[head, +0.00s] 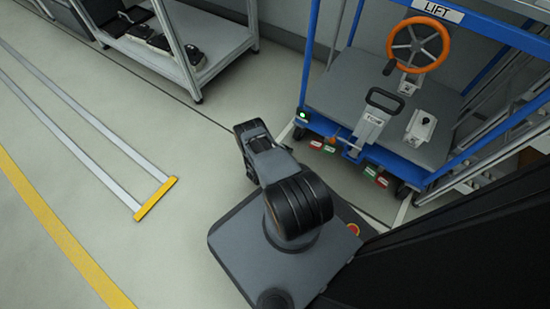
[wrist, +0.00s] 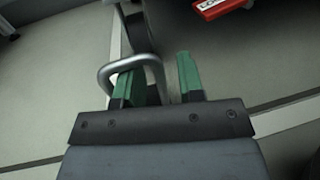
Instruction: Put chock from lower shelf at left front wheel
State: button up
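My gripper (wrist: 158,80) has green fingers standing apart in the wrist view; in the head view my arm hides it. A bent metal handle (wrist: 131,62) lies at the fingers, one leg showing in the gap between them without filling it. What the handle belongs to is mostly hidden, so I cannot tell whether it is the chock's. The blue-framed lift cart (head: 350,152) stands right of my arm. A dark wheel (head: 299,132) shows under its near left corner. Several black objects (head: 151,38), possibly chocks, sit on the shelf rack (head: 185,75) at upper left.
Red and green pedals line the cart's near edge; a red label (wrist: 218,6) shows in the wrist view. The cart carries an orange handwheel (head: 418,45). Pale floor rails end at a yellow bar (head: 155,198) at left. The floor between rack and arm is clear.

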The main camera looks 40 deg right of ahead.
jog(key=a+p, duration=0.1)
jog(key=a, duration=0.7)
jog(key=shift+s, duration=0.15)
jog(key=shift+a, duration=0.1)
jog(key=o, duration=1.2)
jog(key=a, duration=0.4)
jog(key=a+p, duration=0.1)
jog(key=a, duration=0.8)
jog(key=shift+s+a, duration=0.3)
jog(key=shift+a, duration=0.1)
